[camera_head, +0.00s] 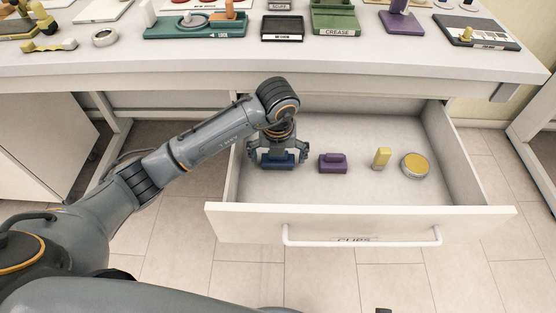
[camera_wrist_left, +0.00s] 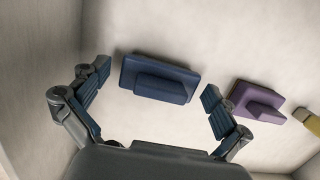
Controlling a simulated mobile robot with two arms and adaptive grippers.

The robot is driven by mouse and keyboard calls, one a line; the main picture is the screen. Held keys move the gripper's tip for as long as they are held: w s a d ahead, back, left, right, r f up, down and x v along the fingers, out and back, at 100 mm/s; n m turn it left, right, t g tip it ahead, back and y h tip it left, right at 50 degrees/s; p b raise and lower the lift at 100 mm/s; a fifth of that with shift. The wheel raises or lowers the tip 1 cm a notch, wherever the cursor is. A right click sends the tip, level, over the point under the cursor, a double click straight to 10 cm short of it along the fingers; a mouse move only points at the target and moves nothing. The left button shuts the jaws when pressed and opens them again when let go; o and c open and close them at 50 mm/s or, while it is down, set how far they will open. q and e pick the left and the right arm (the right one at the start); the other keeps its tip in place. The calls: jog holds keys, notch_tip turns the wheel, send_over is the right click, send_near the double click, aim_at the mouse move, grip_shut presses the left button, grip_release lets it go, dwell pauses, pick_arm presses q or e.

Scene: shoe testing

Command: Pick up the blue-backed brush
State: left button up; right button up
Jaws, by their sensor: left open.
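The blue-backed brush (camera_head: 277,165) lies in the open drawer (camera_head: 354,217), toward its left side. My left gripper (camera_head: 278,158) is lowered into the drawer over this brush, with one finger toward each end of it. In the left wrist view the blue brush (camera_wrist_left: 160,80) lies between and just beyond the open fingers of my left gripper (camera_wrist_left: 152,98), with gaps on both sides. The fingers appear apart from it. My right gripper is not in view.
A purple brush (camera_head: 333,163) lies just right of the blue one. A yellow piece (camera_head: 381,157) and a round yellow-topped tin (camera_head: 415,165) lie farther right. The drawer walls surround them. The white table (camera_head: 300,65) above holds several trays and tools.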

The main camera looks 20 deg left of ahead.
aim_at(283, 161)
pick_arm(q)
jog(key=c, duration=1.1)
jog(key=shift+r, duration=0.15)
jog(key=shift+r, duration=0.6)
notch_tip(283, 161, up, 2)
jog(key=shift+r+p, duration=0.15)
jog(key=shift+p, duration=0.15)
jog(key=shift+s+d, duration=0.2)
jog(key=shift+d, duration=0.55)
jog(key=s+d, duration=0.1)
jog(key=d, duration=0.4)
jog(key=s+d, duration=0.1)
jog(key=d, duration=0.3)
jog(key=s+d, duration=0.1)
jog(key=d, duration=0.4)
jog(key=shift+s+d, duration=0.15)
jog(key=shift+d, duration=0.15)
jog(key=shift+s+d, duration=0.15)
jog(key=shift+d, duration=0.55)
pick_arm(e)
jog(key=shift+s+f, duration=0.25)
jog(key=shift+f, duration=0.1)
